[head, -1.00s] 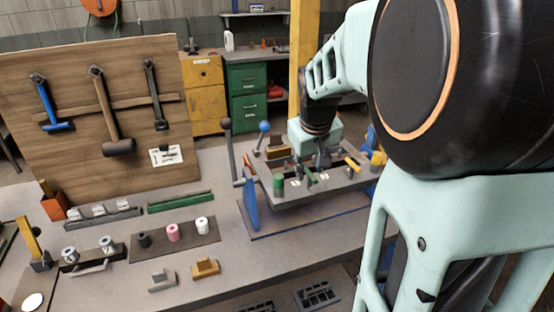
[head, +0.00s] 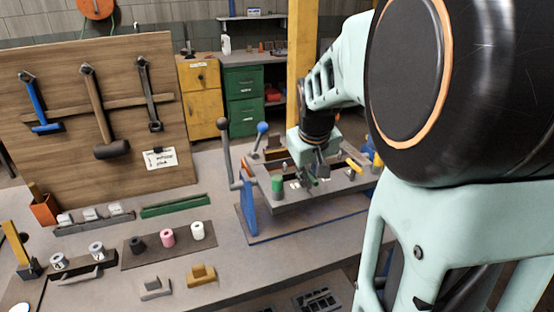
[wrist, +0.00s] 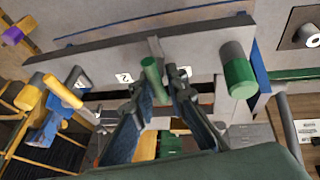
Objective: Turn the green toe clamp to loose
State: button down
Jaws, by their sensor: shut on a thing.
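The green toe clamp's bar (wrist: 152,75) shows in the wrist view between my fingertips, angled out from a grey stem on the fixture plate's face. It is small in the head view (head: 312,181), partly hidden by my gripper. My gripper (wrist: 163,78) is shut on this green bar; it also shows over the fixture in the head view (head: 319,172). A green cylinder (wrist: 237,72) stands to the right of the bar on the same grey plate (wrist: 205,45). White number labels (wrist: 124,78) sit beside the clamp; one reads 2.
A yellow bar (wrist: 63,91) and yellow cylinder (wrist: 32,92) stand at the plate's other end. A grey lever (head: 228,150) and a blue-knobbed lever (head: 261,130) rise at the fixture's left.

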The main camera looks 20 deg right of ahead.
jog(key=shift+m, duration=0.3)
jog(key=m+b, duration=0.1)
jog(key=m+g+h+b, duration=0.1)
jog(key=m, duration=0.1)
jog(key=shift+w+d+f+m+h+b, duration=0.1)
jog(key=shift+m+h+b, duration=0.2)
jog(key=m, duration=0.2)
jog(key=m+g+h+b, duration=0.1)
jog(key=m, duration=0.1)
jog(key=shift+d+m+g, duration=0.15)
jog(key=shift+m+g, duration=0.15)
jog(key=m, duration=0.1)
jog(key=m+g, duration=0.1)
jog(key=m, duration=0.1)
jog(key=m+g+p, duration=0.1)
jog(key=shift+d+r+m, duration=0.1)
jog(key=shift+r+m, duration=0.15)
jog(key=shift+m, duration=0.05)
jog(key=shift+s+f+m+g+p, duration=0.15)
jog(key=shift+m+g+p, duration=0.9)
jog(key=shift+m, duration=1.15)
jog(key=c, duration=1.9)
grip_release()
jog(key=shift+s, duration=0.1)
jog(key=shift+c, duration=0.2)
